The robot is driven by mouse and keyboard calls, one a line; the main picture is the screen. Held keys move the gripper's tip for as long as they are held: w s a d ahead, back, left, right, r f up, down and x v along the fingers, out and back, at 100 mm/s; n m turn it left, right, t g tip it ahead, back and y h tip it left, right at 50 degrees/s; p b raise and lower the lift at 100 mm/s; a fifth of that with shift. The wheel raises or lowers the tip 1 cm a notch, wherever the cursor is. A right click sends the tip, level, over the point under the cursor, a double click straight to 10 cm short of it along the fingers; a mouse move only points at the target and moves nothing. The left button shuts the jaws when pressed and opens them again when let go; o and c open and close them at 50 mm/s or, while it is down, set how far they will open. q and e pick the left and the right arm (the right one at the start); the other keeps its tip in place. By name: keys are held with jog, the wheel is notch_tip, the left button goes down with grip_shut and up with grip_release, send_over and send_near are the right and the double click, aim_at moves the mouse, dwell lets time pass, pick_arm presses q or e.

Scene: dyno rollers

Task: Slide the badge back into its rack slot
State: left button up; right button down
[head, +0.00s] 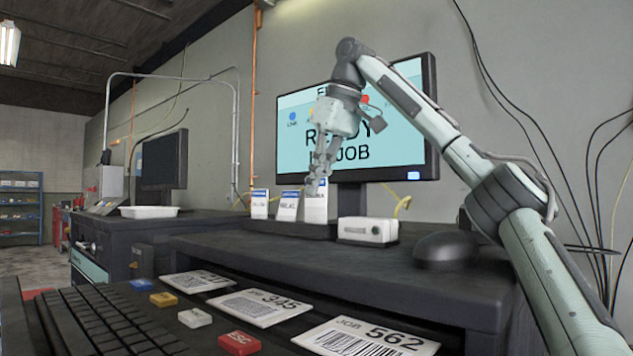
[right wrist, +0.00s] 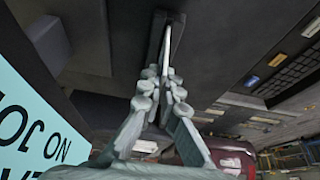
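Three white badges with blue tops stand at the dark rack (head: 290,230) below the monitor. The left badge (head: 259,204) and the middle badge (head: 288,206) are upright in it. The right badge (head: 316,209) is upright and its top reaches higher. My right gripper (head: 317,186) points down and its fingers are closed at the top of this badge. In the right wrist view, a thin pale edge of the badge (right wrist: 169,40) runs out between the fingertips. Whether its lower end is inside a slot cannot be told. My left gripper is not in view.
A white box (head: 367,231) stands just right of the rack, with a black mouse (head: 446,250) beyond it. The monitor (head: 400,170) is close behind my right gripper. Barcode cards (head: 366,340) and a keyboard (head: 95,325) lie in front, lower down.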

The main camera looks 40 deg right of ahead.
jog(key=shift+s+f, duration=0.1)
jog(key=shift+f, duration=0.35)
jog(key=c, duration=1.6)
grip_release()
jog(key=shift+c, duration=0.2)
jog(key=shift+s+r, duration=0.1)
jog(key=shift+r, duration=0.4)
jog(key=v, duration=0.7)
jog(key=shift+s+r, duration=0.2)
jog(key=shift+r, duration=0.05)
